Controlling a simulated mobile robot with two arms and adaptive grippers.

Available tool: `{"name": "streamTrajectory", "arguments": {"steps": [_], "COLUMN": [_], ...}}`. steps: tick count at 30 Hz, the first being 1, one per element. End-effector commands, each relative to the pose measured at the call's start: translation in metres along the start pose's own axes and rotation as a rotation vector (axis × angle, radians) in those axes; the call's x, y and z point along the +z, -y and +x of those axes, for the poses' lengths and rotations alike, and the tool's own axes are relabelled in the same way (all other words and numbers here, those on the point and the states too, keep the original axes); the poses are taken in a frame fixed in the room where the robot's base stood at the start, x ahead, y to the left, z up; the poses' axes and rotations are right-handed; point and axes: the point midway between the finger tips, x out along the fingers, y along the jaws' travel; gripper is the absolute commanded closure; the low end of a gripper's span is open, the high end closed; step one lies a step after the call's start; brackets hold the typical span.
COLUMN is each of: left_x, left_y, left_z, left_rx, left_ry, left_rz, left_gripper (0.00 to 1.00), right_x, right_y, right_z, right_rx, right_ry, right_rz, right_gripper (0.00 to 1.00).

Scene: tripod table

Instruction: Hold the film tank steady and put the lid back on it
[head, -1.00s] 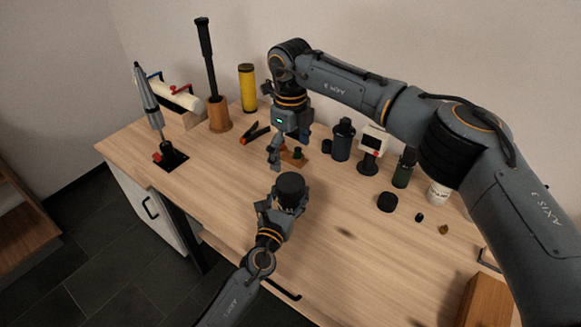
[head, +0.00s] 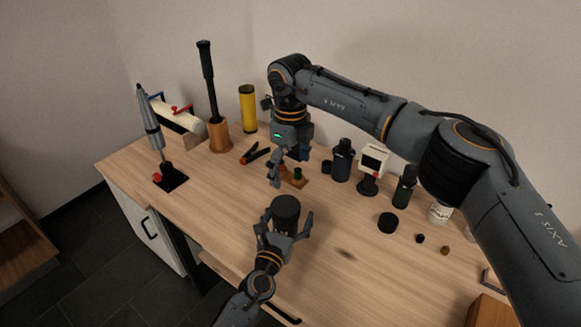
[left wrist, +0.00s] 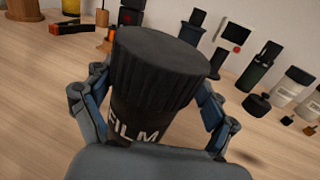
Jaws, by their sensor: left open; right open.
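The film tank (head: 284,222) stands upright on the table, black, with part of a white "FILM" label (left wrist: 135,136) showing in the left wrist view. A wide, ribbed black lid (left wrist: 160,62) sits on its top; it also shows in the head view (head: 286,207). My left gripper (head: 286,229) is open, with a finger on each side of the tank, spread away from it at least on the right.
Dark bottles (head: 342,160), a white timer (head: 373,160) and a white bottle (head: 438,213) line the back right. The table's front left is clear.

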Motion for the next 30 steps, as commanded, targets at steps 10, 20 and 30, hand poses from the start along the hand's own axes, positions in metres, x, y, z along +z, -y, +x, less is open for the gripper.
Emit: {"name": "streamTrajectory", "arguments": {"steps": [10,20,30], "left_x": [-0.002,-0.001,0.000], "left_y": [0.000,0.000,0.000], "left_z": [-0.062,-0.112,-0.118], "left_rx": [0.001,0.000,0.000], "left_ry": [-0.004,-0.001,0.000], "left_rz": [-0.001,0.001,0.000], "left_gripper": [0.14,0.14,0.14], "right_x": [0.000,0.000,0.000], "right_y": [0.000,0.000,0.000], "right_z": [0.000,0.000,0.000], "right_rx": [0.000,0.000,0.000], "right_ry": [0.000,0.000,0.000], "right_rz": [0.000,0.000,0.000], "right_gripper": [0.05,0.05,0.05]}}
